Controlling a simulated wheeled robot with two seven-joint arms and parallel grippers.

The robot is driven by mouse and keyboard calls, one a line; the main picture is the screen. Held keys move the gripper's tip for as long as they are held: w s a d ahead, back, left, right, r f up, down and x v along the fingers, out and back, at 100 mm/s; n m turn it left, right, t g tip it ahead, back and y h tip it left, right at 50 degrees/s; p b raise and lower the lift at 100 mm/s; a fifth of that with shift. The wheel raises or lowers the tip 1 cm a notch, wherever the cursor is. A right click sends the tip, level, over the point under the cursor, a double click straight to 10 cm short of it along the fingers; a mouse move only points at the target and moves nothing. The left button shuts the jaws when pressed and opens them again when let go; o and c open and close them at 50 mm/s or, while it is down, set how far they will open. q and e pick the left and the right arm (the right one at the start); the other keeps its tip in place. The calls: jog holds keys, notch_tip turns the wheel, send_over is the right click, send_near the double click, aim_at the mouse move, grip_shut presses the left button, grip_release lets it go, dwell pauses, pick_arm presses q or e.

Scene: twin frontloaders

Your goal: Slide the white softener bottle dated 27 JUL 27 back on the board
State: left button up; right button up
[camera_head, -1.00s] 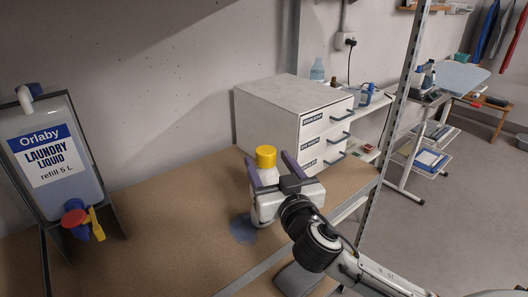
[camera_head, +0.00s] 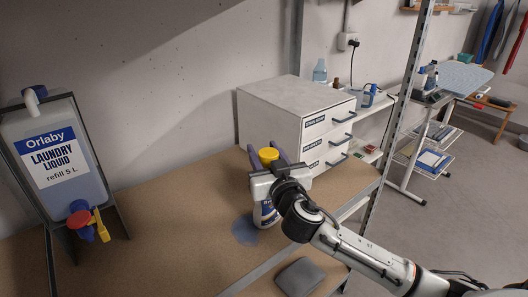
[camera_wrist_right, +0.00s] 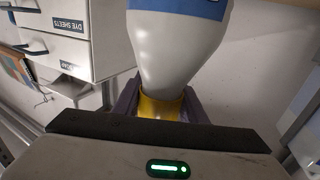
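The white softener bottle (camera_head: 264,213) with a yellow cap (camera_head: 268,155) stands upright on the brown board (camera_head: 170,220), in front of the drawer cabinet. My right gripper (camera_head: 266,149) has its purple fingers on either side of the cap and neck. In the right wrist view the bottle (camera_wrist_right: 180,45) shows cap down. There its yellow cap (camera_wrist_right: 160,106) fills the space between the fingers, which seem to touch it. The gripper hides part of the bottle's front in the head view, and no date is readable. My left gripper is not in view.
A bluish patch (camera_head: 244,230) lies on the board beside the bottle. A white drawer cabinet (camera_head: 275,118) stands close behind. A laundry liquid container (camera_head: 52,150) with a red and yellow tap is at the left. A grey pad (camera_head: 299,277) is at the front. The board's middle left is clear.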

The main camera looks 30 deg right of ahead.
grip_shut()
jog(key=shift+w+a+b, duration=0.2)
jog(key=shift+w+b, duration=0.4)
jog(key=shift+w, duration=1.8)
jog(key=shift+w, duration=0.1)
jog(key=shift+w+a+b, duration=0.2)
jog(key=shift+w+b, duration=0.7)
jog(key=shift+w, duration=1.45)
jog(key=shift+w, duration=0.1)
jog(key=shift+w+a+b, duration=0.15)
jog(key=shift+w+b, duration=1.1)
jog(key=shift+w, duration=1.05)
